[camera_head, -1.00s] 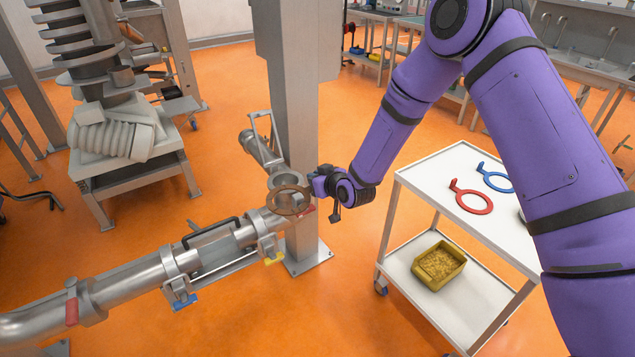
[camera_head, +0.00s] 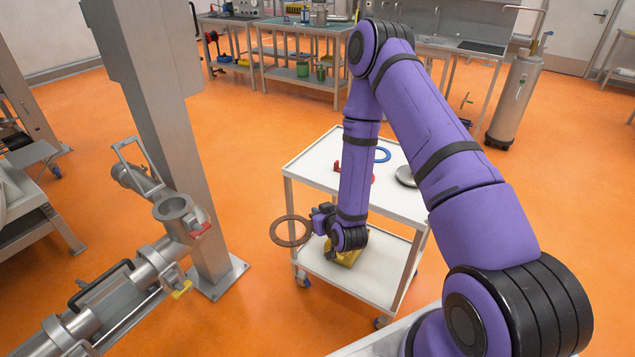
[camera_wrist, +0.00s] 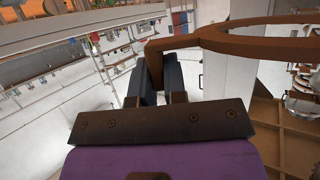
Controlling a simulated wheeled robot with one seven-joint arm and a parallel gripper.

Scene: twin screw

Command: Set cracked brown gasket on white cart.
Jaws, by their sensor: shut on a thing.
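The brown gasket (camera_head: 274,232) is a flat ring with a tab. My gripper (camera_head: 314,218) is shut on its tab and holds the ring out to the left, in the air in front of the white cart. In the wrist view the gasket (camera_wrist: 245,42) shows as a large ring above the jaws (camera_wrist: 158,75), with its tab between them. I cannot make out a crack. The white cart (camera_head: 309,163) has two shelves. Its top carries a red ring, a blue ring (camera_head: 383,155) and a grey round thing (camera_head: 405,176), partly hidden by my arm.
A yellow bin (camera_head: 347,258) stands on the cart's lower shelf, mostly behind my gripper. The steel pipe with an open upright end (camera_head: 174,208) and a grey column (camera_head: 165,120) stand left. Open orange floor lies between column and cart.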

